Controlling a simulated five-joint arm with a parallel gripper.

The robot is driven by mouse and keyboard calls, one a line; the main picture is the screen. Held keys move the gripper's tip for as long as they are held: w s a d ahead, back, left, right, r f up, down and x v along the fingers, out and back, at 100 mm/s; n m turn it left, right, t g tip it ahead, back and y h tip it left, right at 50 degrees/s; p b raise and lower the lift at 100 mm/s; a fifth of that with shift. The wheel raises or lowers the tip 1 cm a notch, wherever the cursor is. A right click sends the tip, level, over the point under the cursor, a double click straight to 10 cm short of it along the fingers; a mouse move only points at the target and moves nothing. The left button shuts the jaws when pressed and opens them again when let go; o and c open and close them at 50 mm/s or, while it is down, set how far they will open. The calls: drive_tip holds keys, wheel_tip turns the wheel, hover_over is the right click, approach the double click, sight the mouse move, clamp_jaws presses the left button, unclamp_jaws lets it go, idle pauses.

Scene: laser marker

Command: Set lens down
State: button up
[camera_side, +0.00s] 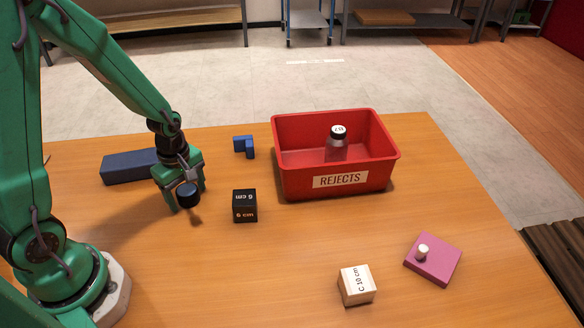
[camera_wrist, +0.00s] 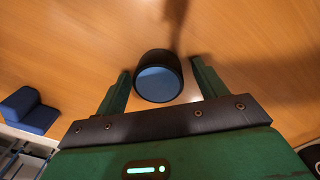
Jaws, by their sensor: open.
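The lens is a short black cylinder (camera_side: 187,191) with a bluish glass face. In the wrist view the lens (camera_wrist: 160,78) lies between my fingertips, with a visible gap on each side. My gripper (camera_side: 188,200) is open and points down around the lens at the left of the table. It also shows in the wrist view (camera_wrist: 161,74) with its two green fingers apart. I cannot tell whether the lens rests fully on the wood or is slightly above it.
A black cube (camera_side: 245,206) stands close to the right of my gripper. A blue bar (camera_side: 130,167) lies behind-left, and a blue angled block (camera_side: 244,146) behind-right. A red rejects bin (camera_side: 288,183) holds a bottle (camera_side: 336,150). A wooden cube (camera_side: 356,286) and pink plate (camera_side: 440,268) are front right.

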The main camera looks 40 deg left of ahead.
drive_tip(key=shift+r, duration=0.15)
wheel_tip(320, 180, up, 12)
idle(1.0)
drive_tip(key=shift+r, duration=0.1)
idle(0.4)
wheel_tip(320, 180, up, 7)
drive_tip(key=m+t, duration=0.3)
drive_tip(key=m, duration=0.5)
hover_over(186, 191)
drive_tip(key=s+d, duration=0.2)
drive_tip(key=s, duration=0.1)
drive_tip(key=s+d+r+m+t, duration=0.2)
drive_tip(key=s+r+m, duration=0.2)
drive_tip(key=m, duration=0.6)
drive_tip(key=shift+s+d+r+t, duration=0.2)
drive_tip(key=shift+s+r+t, duration=0.1)
drive_tip(key=shift+r, duration=0.15)
